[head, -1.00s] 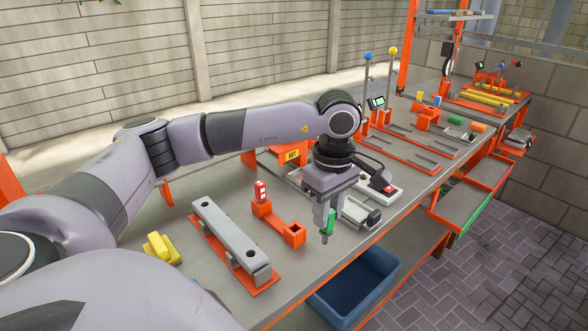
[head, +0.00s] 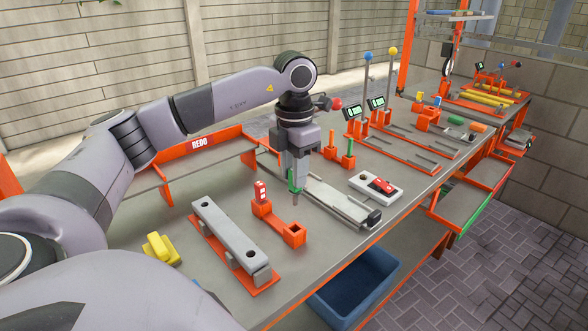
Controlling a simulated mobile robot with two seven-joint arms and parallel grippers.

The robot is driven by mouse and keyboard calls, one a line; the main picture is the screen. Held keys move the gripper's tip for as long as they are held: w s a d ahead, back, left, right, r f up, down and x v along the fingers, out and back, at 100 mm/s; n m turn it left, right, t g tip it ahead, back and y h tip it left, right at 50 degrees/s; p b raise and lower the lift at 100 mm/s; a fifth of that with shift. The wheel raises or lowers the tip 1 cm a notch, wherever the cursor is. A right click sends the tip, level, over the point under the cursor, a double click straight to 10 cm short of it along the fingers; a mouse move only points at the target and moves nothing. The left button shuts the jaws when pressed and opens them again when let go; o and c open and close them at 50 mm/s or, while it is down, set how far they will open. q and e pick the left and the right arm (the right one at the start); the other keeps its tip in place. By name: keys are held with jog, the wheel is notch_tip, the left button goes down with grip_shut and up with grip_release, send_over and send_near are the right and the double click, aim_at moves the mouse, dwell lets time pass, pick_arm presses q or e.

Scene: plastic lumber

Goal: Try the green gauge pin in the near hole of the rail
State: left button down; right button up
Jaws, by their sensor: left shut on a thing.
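My left gripper (head: 298,180) is shut on the green gauge pin (head: 291,181) and holds it upright, grey tip down, behind the small orange block stand. The grey rail (head: 228,230) lies on an orange base at the front left of the bench. Its top shows a dark hole at the far end and another, the near hole (head: 251,254), at the end closest to me. The pin is apart from the rail, to the right of it and farther back. My right gripper is not in view.
An orange stand (head: 293,234) with a red marker stands between rail and pin. A grey slide fixture (head: 340,202) lies to the right. A yellow block (head: 161,249) sits left of the rail. An orange-edged REDO tray (head: 203,143) is behind. A blue bin (head: 357,286) is below the front edge.

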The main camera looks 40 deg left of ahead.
aim_at(294, 204)
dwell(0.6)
pick_arm(q)
jog(key=shift+f+b, duration=1.45)
jog(key=shift+f, duration=1.1)
jog(key=shift+f+b, duration=0.35)
jog(key=shift+f, duration=0.3)
jog(key=shift+p, duration=0.3)
jog(key=shift+f+b, duration=1.25)
jog(key=shift+f, duration=0.8)
dwell(0.6)
jog(key=c, duration=0.8)
grip_release()
